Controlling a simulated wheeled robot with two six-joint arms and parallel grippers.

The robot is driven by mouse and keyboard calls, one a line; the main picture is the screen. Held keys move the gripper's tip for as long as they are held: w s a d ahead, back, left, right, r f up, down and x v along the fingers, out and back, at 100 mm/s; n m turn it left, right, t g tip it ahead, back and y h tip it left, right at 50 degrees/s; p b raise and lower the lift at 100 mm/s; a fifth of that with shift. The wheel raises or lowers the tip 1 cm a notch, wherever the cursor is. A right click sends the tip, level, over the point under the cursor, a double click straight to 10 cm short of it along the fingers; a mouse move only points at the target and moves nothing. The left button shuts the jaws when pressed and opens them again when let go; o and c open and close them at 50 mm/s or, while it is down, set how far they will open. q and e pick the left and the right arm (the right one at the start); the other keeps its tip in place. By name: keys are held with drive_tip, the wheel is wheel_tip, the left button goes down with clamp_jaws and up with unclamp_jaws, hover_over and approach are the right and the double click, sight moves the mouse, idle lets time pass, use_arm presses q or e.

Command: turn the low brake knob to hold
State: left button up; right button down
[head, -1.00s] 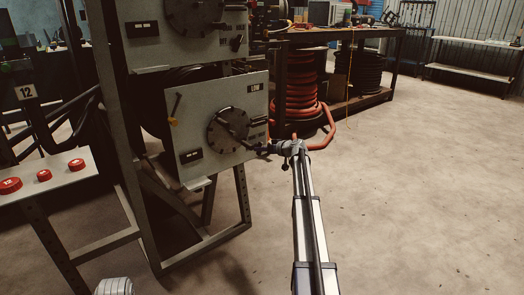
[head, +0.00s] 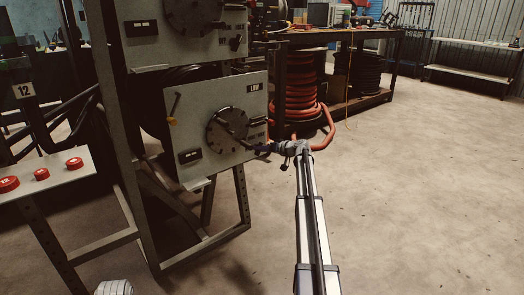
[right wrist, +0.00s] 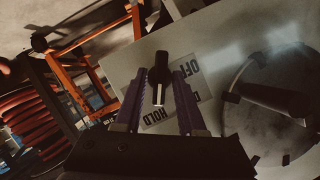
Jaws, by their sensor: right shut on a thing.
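The low unit's grey panel (head: 215,165), marked LOW, stands below a similar panel in the head view. My right gripper (head: 264,149) reaches its right edge, where the low brake knob is too small to make out. In the right wrist view the black knob (right wrist: 158,78) is between the two purple fingers of my right gripper (right wrist: 160,92), which is shut on it. A pale mark on the knob points down the picture, towards the HOLD word on the label plate (right wrist: 158,117). OFF is at the upper right; another word is partly hidden.
A round black plate with a crank handle (head: 228,130) is on the same panel, close left of my right gripper. A red hose coil (head: 298,85) stands behind. A side table (head: 55,185) with red discs is at the left.

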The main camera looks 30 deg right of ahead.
drive_tip(key=c, duration=0.8)
unclamp_jaws()
drive_tip(key=shift+s, duration=0.1)
drive_tip(key=p+v, duration=0.2)
drive_tip(key=v, duration=0.5)
drive_tip(key=shift+s+d+r, duration=0.1)
drive_tip(key=shift+s, duration=0.2)
